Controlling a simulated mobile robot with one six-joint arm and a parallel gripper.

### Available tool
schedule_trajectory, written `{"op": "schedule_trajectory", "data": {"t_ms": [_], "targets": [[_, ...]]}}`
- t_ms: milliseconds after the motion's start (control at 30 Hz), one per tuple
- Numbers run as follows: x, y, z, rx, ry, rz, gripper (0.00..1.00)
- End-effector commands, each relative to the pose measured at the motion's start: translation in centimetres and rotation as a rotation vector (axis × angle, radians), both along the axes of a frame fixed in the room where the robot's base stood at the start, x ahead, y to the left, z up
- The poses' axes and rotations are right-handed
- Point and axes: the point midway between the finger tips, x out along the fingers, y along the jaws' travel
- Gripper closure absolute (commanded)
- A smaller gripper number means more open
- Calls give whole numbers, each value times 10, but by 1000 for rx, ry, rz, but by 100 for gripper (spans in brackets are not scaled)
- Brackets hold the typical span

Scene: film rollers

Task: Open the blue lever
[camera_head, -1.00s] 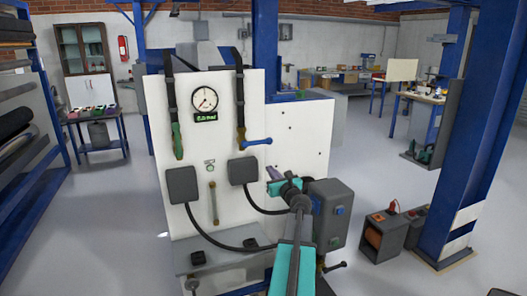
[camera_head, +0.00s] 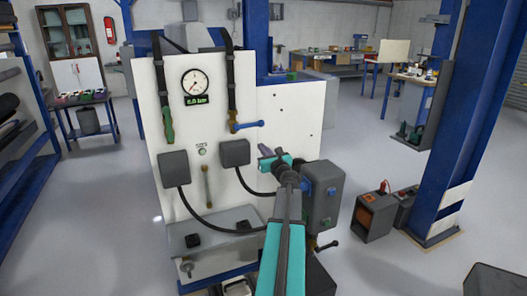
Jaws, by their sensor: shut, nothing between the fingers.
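The blue lever (camera_head: 248,126) sticks out to the right from a brass fitting on the white panel (camera_head: 290,110), below the right black strap. It lies nearly level. My arm reaches up from the bottom of the view, and my gripper (camera_head: 264,150) is at its far end, below and slightly right of the lever in the picture. A gap shows between gripper and lever. The fingers are small here and look closed, with nothing seen between them.
A round gauge (camera_head: 196,86) and a green-handled lever (camera_head: 168,124) are on the panel. A grey control box (camera_head: 323,195) stands right of my arm. A blue pillar (camera_head: 462,130) rises at the right.

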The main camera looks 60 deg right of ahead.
Motion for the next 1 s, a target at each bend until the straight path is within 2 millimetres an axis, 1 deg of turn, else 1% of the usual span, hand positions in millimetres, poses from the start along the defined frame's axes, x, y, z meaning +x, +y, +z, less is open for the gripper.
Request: {"op": "schedule_trajectory", "data": {"t_ms": [33,700,800,1000], "targets": [[5,-5,1,0,0,1,100],[57,-42,4,1,1,1,100],[58,-42,20,-1,0,0,100],[60,-44,37,0,0,0,100]]}}
